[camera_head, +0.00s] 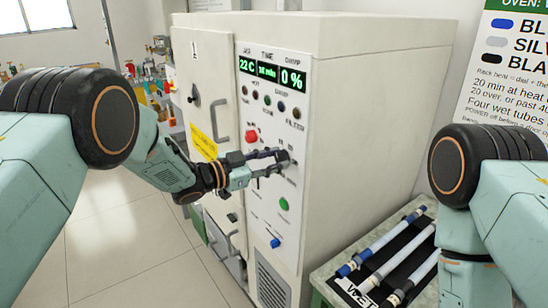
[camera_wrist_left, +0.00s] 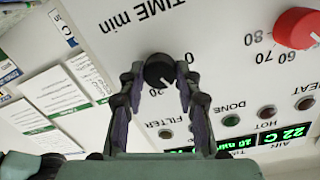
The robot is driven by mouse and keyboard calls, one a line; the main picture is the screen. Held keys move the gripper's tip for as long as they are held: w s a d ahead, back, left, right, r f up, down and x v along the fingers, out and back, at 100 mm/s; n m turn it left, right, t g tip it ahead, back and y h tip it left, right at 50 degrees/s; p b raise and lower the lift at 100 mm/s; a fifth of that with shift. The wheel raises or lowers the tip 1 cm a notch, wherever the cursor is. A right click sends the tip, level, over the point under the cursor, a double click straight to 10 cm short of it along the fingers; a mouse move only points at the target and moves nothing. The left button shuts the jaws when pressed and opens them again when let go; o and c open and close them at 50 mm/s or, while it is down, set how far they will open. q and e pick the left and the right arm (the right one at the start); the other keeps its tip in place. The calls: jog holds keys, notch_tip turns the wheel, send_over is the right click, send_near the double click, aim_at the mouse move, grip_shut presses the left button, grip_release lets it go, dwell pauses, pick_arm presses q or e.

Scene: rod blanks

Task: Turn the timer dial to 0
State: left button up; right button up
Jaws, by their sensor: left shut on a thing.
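The timer dial (camera_wrist_left: 159,71) is a small black knob on the oven's pale front panel, under the upside-down words TIME min in the left wrist view. A white pointer line shows on its face, towards the lower right there. A "0" (camera_wrist_left: 190,57) is printed close by; some other scale marks are hidden by the fingers. My left gripper (camera_wrist_left: 158,82) has a finger on each side of the dial and is shut on it. In the head view the left gripper (camera_head: 279,162) is at the panel and mostly hides the dial. My right gripper is out of view.
A rack (camera_head: 322,276) with several rods stands at lower right.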

pick_arm(q)
jog(key=n, duration=0.6)
jog(key=shift+s+f+h+p, duration=0.1)
jog(key=shift+f+h+p, duration=0.2)
jog(key=shift+p, duration=0.1)
jog(key=n, duration=0.6)
jog(key=shift+f, duration=0.2)
jog(key=shift+s+n, duration=0.1)
jog(key=shift+n, duration=0.2)
jog(key=o, duration=1.1)
jog(key=shift+a+r+h, duration=0.1)
jog(key=shift+r+h, duration=0.1)
jog(key=shift+h, duration=0.1)
jog(key=shift+o, duration=0.2)
jog(key=shift+r, duration=0.1)
jog(key=v, duration=1.2)
